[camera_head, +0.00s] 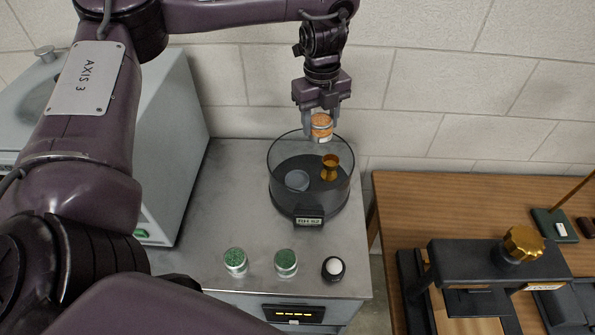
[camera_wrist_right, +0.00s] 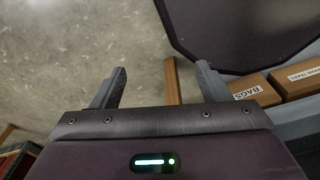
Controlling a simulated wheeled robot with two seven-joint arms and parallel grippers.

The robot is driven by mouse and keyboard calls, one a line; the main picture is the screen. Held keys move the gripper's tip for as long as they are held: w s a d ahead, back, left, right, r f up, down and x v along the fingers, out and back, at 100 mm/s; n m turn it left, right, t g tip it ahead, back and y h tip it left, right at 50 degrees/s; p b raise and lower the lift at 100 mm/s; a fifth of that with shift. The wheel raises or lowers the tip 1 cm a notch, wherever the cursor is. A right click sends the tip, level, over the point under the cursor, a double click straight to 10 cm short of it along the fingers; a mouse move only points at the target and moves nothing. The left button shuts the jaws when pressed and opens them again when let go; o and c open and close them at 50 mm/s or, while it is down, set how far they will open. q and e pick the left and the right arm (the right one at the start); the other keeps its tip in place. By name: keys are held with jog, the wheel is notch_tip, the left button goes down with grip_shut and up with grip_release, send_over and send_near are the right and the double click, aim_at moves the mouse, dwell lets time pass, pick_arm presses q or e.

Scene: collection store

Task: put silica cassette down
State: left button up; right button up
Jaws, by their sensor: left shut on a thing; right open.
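My left gripper (camera_head: 322,118) points down and is shut on a silica cassette (camera_head: 321,127), a small round container with orange contents. It holds the cassette above the back of a clear round chamber (camera_head: 273,185) with a dark base, labelled RH 52. Inside the chamber stand a brass funnel-shaped piece (camera_head: 330,167) and a flat grey disc (camera_head: 297,180). Two similar containers with green contents, one on the left (camera_head: 235,261) and one on the right (camera_head: 286,262), stand on the metal bench top. My right gripper (camera_wrist_right: 162,75) is open and empty in the right wrist view, above the floor.
A small dark pot with a white top (camera_head: 333,268) stands near the bench's front right. A grey machine (camera_head: 175,140) is at left. A wooden table (camera_head: 440,195) at right carries a black press with a brass knob (camera_head: 523,243). Labelled boxes (camera_wrist_right: 254,88) show in the right wrist view.

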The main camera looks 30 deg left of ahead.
pick_arm(q)
jog(key=s+a+r+m+p, duration=0.1)
jog(key=a+m+p, duration=0.4)
jog(key=m, duration=0.6)
pick_arm(e)
notch_tip(320, 180, up, 6)
jog(key=w, duration=0.1)
pick_arm(q)
notch_tip(320, 180, down, 16)
jog(key=b, duration=0.4)
jog(key=shift+a, duration=0.1)
notch_tip(320, 180, down, 3)
jog(key=shift+s+f+b, duration=0.1)
jog(key=shift+f+b, duration=0.05)
jog(key=shift+b, duration=0.7)
jog(key=shift+f, duration=0.2)
pick_arm(e)
notch_tip(320, 180, down, 6)
jog(key=shift+s+r, duration=0.1)
jog(key=shift+r, duration=0.15)
pick_arm(q)
jog(key=shift+f, duration=0.1)
pick_arm(e)
jog(key=shift+f, duration=0.15)
